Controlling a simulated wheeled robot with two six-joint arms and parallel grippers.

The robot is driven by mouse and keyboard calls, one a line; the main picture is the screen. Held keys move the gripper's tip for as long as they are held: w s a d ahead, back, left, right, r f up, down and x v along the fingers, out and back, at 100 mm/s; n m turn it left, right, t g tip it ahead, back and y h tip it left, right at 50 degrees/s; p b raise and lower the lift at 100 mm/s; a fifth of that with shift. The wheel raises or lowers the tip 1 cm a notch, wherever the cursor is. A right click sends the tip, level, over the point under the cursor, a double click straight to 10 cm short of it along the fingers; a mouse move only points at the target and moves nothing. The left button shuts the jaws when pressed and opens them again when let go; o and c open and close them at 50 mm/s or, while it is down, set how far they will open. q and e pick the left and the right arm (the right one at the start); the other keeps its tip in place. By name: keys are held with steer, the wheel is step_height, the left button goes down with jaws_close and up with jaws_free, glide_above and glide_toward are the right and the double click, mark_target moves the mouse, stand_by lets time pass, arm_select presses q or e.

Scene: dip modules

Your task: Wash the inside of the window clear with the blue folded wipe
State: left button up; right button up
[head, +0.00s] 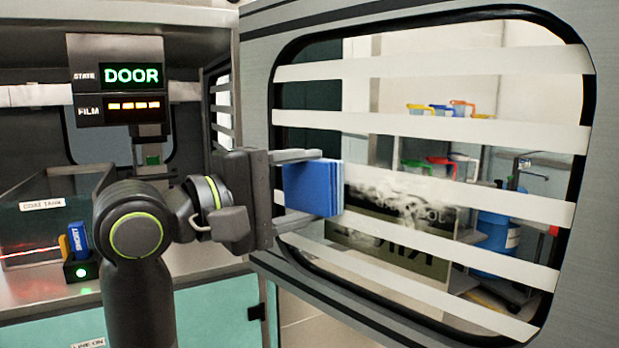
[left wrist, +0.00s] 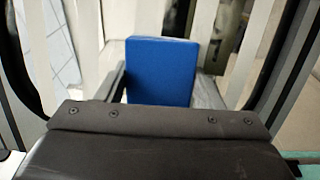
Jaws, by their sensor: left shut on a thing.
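The window (head: 480,122) fills the right of the head view, set in a grey open door panel, with several pale horizontal bands across it. A whitish smeared patch (head: 400,195) shows on the glass right of the wipe. My left gripper (head: 300,188) is shut on the blue folded wipe (head: 313,188), holding it upright in front of the window's left part. The wipe also shows in the left wrist view (left wrist: 160,70), between the fingers. I cannot tell whether the wipe touches the glass. My right gripper is not in view.
A display (head: 118,78) at upper left reads DOOR, with several lit bars beside FILM. A labelled tank (head: 50,215) and a small holder with a green light (head: 80,270) stand at the left.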

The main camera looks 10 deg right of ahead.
arm_select(q)
steer(key=shift+w+a, duration=0.45)
steer(key=shift+w, duration=0.3)
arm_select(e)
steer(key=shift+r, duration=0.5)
arm_select(q)
steer(key=shift+a+p, duration=0.1)
steer(key=shift+p, duration=0.2)
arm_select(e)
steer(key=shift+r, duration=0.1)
